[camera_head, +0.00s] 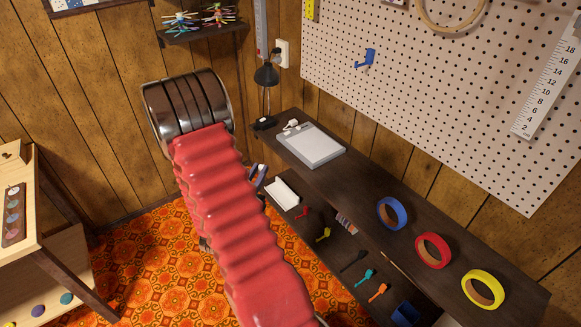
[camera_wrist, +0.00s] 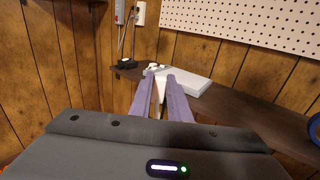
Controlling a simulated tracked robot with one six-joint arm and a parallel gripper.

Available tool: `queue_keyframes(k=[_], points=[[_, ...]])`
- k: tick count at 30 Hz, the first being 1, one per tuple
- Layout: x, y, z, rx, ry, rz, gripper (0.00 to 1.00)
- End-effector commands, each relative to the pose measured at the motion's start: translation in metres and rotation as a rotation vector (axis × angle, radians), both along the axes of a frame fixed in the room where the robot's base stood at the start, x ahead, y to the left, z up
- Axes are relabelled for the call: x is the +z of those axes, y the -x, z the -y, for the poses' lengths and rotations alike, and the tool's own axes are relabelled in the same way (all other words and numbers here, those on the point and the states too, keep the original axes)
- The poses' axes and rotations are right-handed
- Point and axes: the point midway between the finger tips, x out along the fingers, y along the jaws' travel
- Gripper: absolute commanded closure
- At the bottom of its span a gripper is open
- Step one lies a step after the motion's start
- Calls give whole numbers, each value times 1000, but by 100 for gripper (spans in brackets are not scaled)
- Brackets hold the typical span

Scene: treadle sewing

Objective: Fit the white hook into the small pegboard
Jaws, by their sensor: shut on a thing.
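My gripper (camera_wrist: 161,77) shows two purple fingers in the wrist view, shut on a narrow white piece (camera_wrist: 160,91), which appears to be the white hook. Most of the hook is hidden between the fingers. In the head view the gripper (camera_head: 258,176) is partly behind my red arm, near the left end of the dark shelf, and the hook cannot be made out. A small pegboard cannot be told for sure. A large white pegboard (camera_head: 430,90) fills the wall, with a blue hook (camera_head: 368,58) on it.
The dark shelf (camera_head: 362,187) carries a pale flat slab (camera_head: 311,146), a small white object (camera_head: 291,125), a black lamp (camera_head: 266,75) and blue, red and yellow rings (camera_head: 433,251). Several coloured hooks lie on a lower level. A wooden bench (camera_head: 50,250) stands at left.

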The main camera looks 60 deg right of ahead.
Motion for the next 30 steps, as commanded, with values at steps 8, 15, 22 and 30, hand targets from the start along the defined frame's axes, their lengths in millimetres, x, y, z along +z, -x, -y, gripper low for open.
queue_keyframes(k=[8, 15, 22, 30], points=[[-14, -66, -76, 189, 0, -1, 100], [-25, -109, -148, 346, 0, -1, 100], [-35, -138, -221, 496, 0, -2, 100], [-47, -159, -311, 674, 1, -2, 100]])
